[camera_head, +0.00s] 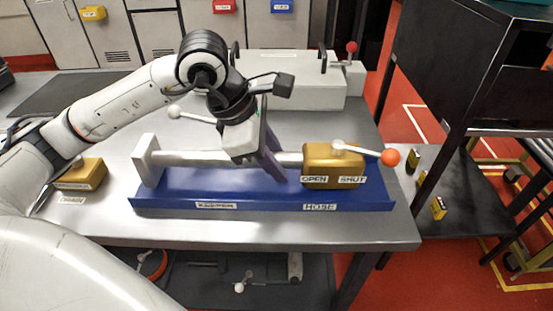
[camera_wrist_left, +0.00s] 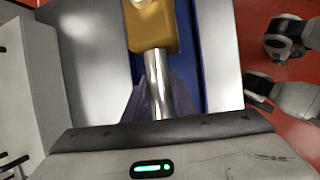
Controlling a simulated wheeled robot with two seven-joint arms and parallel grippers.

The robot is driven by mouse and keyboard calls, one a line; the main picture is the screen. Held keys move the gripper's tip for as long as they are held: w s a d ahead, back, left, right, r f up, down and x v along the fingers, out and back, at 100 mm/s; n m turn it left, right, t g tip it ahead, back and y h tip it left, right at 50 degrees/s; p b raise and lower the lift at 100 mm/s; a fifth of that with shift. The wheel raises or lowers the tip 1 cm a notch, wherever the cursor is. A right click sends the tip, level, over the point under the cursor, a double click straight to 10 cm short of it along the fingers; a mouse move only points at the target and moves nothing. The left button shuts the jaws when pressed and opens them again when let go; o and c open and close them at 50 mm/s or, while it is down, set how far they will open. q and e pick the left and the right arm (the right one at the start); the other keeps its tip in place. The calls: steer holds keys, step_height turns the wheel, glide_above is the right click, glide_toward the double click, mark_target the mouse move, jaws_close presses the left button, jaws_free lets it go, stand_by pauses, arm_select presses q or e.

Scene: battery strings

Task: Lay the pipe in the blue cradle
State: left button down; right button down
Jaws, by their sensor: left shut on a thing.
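The blue cradle (camera_head: 168,198) is a long trough on the grey table, with a label reading HOSE on its front. The pale pipe (camera_head: 185,158) lies lengthwise along it, between a white end block (camera_head: 147,160) and a gold valve body (camera_head: 331,163) marked OPEN and SHUT. My left gripper (camera_head: 268,160) comes from above and is shut on the pipe near its middle, left of the gold body. In the left wrist view, the shiny pipe (camera_wrist_left: 157,85) runs from between my fingers to the gold body. I cannot tell whether the pipe rests on the cradle floor.
A lever with an orange ball (camera_head: 389,157) sticks out right of the gold body. A white box (camera_head: 300,88) with a red-knobbed lever stands behind. A gold block (camera_head: 80,174) sits at the table's left. A black rack (camera_head: 470,80) stands right, beyond red floor.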

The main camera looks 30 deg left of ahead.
mark_target(256, 166)
arm_select(q)
steer(key=shift+w+f+b, duration=0.1)
steer(key=shift+f+b, duration=0.15)
steer(key=shift+b, duration=0.1)
steer(key=c, duration=1.4)
jaws_free()
steer(key=shift+s+f, duration=0.2)
steer(key=shift+f, duration=0.05)
steer(key=p+v, duration=0.1)
steer(key=v, duration=0.8)
steer(key=shift+r, duration=0.45)
steer(key=shift+s+a+r, duration=0.15)
steer(key=shift+r, duration=0.3)
